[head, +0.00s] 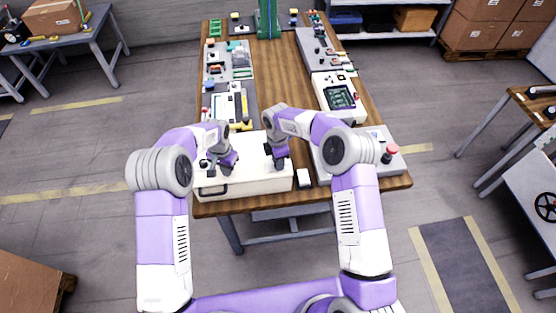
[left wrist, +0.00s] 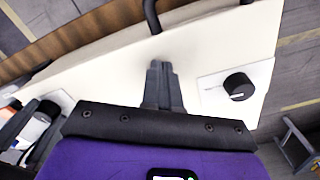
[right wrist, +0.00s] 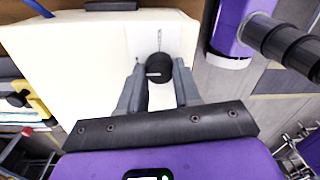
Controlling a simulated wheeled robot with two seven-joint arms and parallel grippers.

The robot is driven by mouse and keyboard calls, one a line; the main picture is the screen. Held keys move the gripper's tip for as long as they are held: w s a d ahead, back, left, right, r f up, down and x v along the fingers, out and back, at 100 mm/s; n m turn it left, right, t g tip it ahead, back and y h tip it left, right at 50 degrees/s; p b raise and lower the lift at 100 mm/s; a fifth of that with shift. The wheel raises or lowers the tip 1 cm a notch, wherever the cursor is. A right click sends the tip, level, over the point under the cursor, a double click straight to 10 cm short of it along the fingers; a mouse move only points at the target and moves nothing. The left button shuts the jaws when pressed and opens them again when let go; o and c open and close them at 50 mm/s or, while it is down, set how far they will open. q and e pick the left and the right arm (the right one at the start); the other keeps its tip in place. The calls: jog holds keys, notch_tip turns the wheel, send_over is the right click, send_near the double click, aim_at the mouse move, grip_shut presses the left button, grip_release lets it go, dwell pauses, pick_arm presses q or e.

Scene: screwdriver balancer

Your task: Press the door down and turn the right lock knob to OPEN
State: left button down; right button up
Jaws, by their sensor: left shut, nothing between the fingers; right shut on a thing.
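The door (head: 262,181) is the cream top panel of a low box on the table's front left. My left gripper (head: 233,163) is shut and empty, fingertips down at the door; in the left wrist view its fingertips (left wrist: 160,66) are near the front edge, contact unclear. The left lock knob (left wrist: 238,87) is black, on a white plate, apart from that gripper. My right gripper (head: 281,164) is shut on the right lock knob (right wrist: 159,68), one finger on each side. The knob's white mark points left in the right wrist view. Label text is unreadable.
A black handle (head: 211,190) is on the box's front. A grey panel with a red button (head: 393,150) stands to the right, and a small white-topped item (head: 304,178) lies between. Trays and a white device (head: 338,95) fill the table behind.

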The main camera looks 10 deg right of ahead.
pick_arm(q)
jog(key=shift+s+f, duration=0.1)
jog(key=shift+f, duration=0.1)
pick_arm(e)
jog(key=shift+s+a, duration=0.1)
jog(key=o, duration=1.1)
jog(key=shift+c, duration=0.2)
notch_tip(320, 180, up, 12)
jog(key=shift+w, duration=0.3)
pick_arm(q)
jog(key=shift+r, duration=0.1)
notch_tip(320, 180, up, 7)
jog(key=p, duration=0.3)
jog(key=shift+r+p, duration=0.1)
jog(key=shift+p, duration=0.3)
pick_arm(e)
notch_tip(320, 180, up, 4)
jog(key=shift+f, duration=0.1)
jog(key=shift+f, duration=0.1)
